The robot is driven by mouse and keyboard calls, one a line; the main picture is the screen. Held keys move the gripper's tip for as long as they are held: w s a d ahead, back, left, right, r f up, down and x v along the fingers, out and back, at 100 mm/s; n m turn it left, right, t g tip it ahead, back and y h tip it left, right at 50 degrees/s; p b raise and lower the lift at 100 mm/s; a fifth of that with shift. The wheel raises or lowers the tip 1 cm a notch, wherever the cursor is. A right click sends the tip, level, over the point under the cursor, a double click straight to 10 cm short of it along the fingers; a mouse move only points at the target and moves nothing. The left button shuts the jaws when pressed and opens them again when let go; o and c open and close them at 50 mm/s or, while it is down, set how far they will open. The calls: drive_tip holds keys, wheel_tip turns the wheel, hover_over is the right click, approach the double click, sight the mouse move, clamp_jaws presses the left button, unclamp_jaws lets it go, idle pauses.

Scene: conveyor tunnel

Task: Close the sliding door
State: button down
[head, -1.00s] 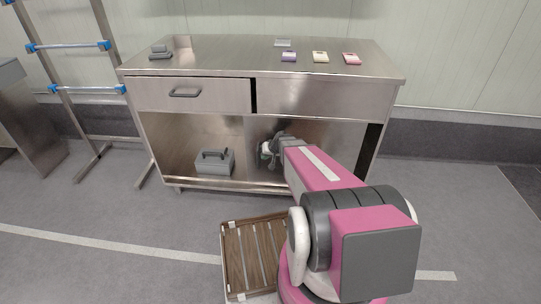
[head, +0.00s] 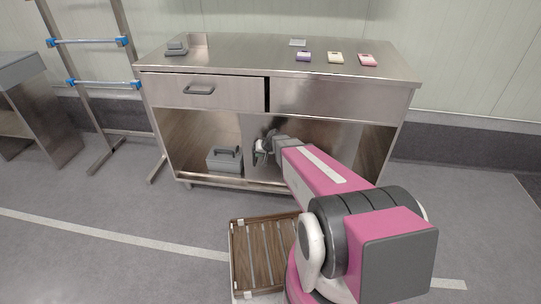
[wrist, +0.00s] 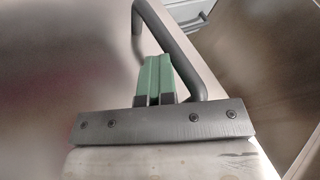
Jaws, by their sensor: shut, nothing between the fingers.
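The sliding door (head: 291,126) is a metal panel in the lower front of the steel cabinet (head: 340,98). It stands part way across, with an opening on its left and another space to its right, partly hidden by my arm. My gripper (head: 263,149) is at the door's left part. In the wrist view, my green fingertips (wrist: 157,63) are together, with nothing between them. They are beside the dark bar handle (wrist: 178,45), on its left within the handle's loop. Whether they touch the bar is unclear. The door face (wrist: 60,70) fills the left of that view.
A grey toolbox (head: 224,159) sits inside the left opening. A closed-looking drawer (head: 205,92) is above it. A slatted wooden crate (head: 236,258) lies on the floor beside my base. Small items lie on the cabinet top. A blue-jointed rack (head: 88,42) stands at the left.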

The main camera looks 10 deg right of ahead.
drive_tip(key=w+a, duration=0.4)
drive_tip(key=a, duration=1)
drive_tip(key=w+a, duration=0.5)
drive_tip(key=a, duration=0.9)
drive_tip(key=w+a, duration=0.4)
drive_tip(key=a, duration=1)
drive_tip(key=shift+w, duration=0.4)
drive_tip(key=shift+a, duration=0.2)
drive_tip(key=shift+d, duration=0.1)
drive_tip(key=s+d+r, duration=0.6)
drive_tip(key=d+r, duration=0.2)
drive_tip(key=d, duration=0.2)
drive_tip(key=s+d+r+g+h, duration=0.1)
drive_tip(key=s+d+r, duration=0.1)
drive_tip(key=s+d, duration=0.8)
drive_tip(key=s+d+r+g+h, duration=0.1)
drive_tip(key=s+d+g+h, duration=0.1)
drive_tip(key=s+d, duration=0.9)
drive_tip(key=s+d+r+g+h, duration=0.2)
drive_tip(key=s+d, duration=0.8)
drive_tip(key=d, duration=1)
drive_tip(key=shift+s+d+r, duration=0.15)
drive_tip(key=shift+s+r, duration=0.1)
drive_tip(key=shift+r, duration=0.05)
